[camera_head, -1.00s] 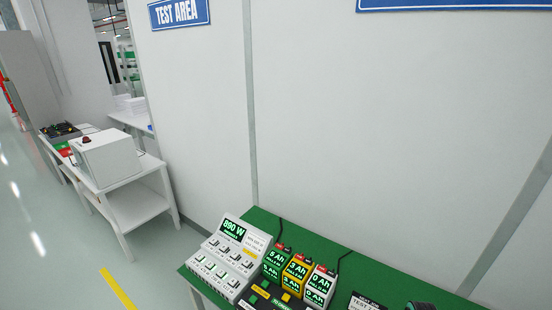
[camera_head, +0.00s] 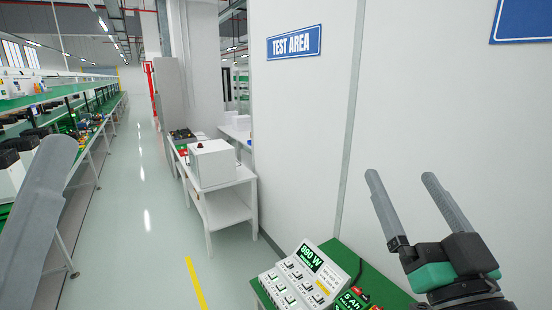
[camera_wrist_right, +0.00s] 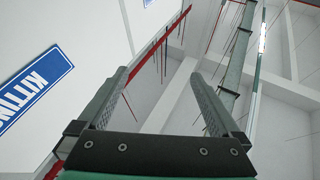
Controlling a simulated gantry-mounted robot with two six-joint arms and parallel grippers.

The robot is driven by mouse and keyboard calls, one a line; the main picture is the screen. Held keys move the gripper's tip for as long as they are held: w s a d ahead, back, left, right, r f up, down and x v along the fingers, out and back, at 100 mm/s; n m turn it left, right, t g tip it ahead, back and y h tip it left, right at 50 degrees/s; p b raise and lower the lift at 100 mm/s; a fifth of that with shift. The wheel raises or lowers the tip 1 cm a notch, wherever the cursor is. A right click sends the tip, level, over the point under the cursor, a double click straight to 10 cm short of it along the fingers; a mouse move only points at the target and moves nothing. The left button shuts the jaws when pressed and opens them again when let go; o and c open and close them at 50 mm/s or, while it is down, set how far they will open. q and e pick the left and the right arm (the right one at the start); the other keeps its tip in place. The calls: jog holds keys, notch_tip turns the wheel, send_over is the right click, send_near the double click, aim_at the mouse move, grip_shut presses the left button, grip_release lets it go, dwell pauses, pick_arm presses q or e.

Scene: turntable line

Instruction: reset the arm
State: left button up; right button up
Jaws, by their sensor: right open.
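My right gripper (camera_head: 401,177) is raised at the right of the head view, in front of the white wall. Its two grey fingers point up and stand apart, with nothing between them. The right wrist view also shows this gripper (camera_wrist_right: 158,75) with its fingers spread and empty, facing the ceiling structure.
A green table (camera_head: 347,258) with a power meter panel (camera_head: 305,272) and a battery block (camera_head: 352,300) stands at the lower middle. A white bench (camera_head: 228,203) carries a white box (camera_head: 212,163). Shelving (camera_head: 95,130) lines the left. The aisle floor (camera_head: 140,215) is clear.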

jog(key=s+r+n+t+y, duration=0.15)
jog(key=s+r, duration=0.25)
jog(key=s, duration=0.4)
jog(key=s+r+t, duration=0.3)
jog(key=s+r, duration=0.2)
jog(key=s, duration=0.2)
notch_tip(320, 180, up, 13)
jog(key=p, duration=1.3)
jog(key=shift+w+f, duration=0.2)
jog(key=shift+w, duration=0.25)
